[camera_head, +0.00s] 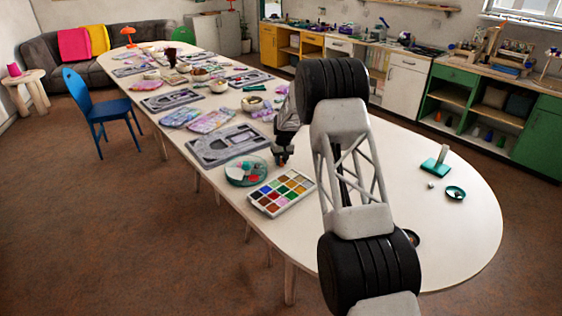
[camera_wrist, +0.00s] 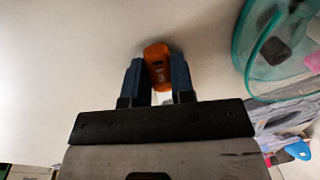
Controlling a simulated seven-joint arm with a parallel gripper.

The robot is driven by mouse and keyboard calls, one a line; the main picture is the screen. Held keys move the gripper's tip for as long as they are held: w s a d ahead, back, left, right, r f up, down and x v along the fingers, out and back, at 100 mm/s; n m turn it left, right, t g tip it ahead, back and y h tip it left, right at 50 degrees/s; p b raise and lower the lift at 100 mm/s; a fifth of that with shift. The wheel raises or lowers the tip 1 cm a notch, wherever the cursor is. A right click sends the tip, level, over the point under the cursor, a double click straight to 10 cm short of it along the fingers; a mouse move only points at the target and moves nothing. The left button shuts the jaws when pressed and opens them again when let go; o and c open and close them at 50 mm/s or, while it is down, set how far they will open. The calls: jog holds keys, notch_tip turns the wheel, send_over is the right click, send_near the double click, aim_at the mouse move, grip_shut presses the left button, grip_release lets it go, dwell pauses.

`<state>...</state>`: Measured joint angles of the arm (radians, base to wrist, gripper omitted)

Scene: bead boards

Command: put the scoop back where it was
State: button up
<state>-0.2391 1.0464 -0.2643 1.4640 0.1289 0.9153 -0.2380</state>
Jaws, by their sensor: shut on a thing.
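My gripper (camera_head: 282,160) points down over the white table, just right of the round clear teal-rimmed bowl (camera_head: 234,181). In the wrist view its two dark fingers (camera_wrist: 157,82) are shut on a small orange thing, which I take to be the scoop (camera_wrist: 157,54). The orange end shows past the fingertips, with a pale surface behind it. I cannot tell whether it touches the table. In the head view I cannot make out the scoop at my gripper. The bowl also shows in the wrist view (camera_wrist: 243,60), to the right of the fingers, with dark and pink pieces inside.
A tray of coloured compartments (camera_head: 282,193) lies in front of my gripper. A grey board (camera_head: 220,145) lies behind the bowl. At right stand a teal-based holder (camera_head: 435,167) and a small teal dish (camera_head: 456,193). Much of the table's right end is bare.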

jog(key=o, duration=0.9)
jog(key=shift+f, duration=0.1)
jog(key=shift+r, duration=0.2)
jog(key=shift+w+d+r, duration=0.1)
jog(key=shift+d+r, duration=0.1)
jog(key=shift+r, duration=1.75)
jog(key=shift+w+d+r, duration=0.1)
jog(key=shift+d+r, duration=0.05)
jog(key=shift+r, duration=1.85)
jog(key=shift+w+d+r, duration=0.1)
jog(key=shift+d+r, duration=0.1)
jog(key=shift+r, duration=1.75)
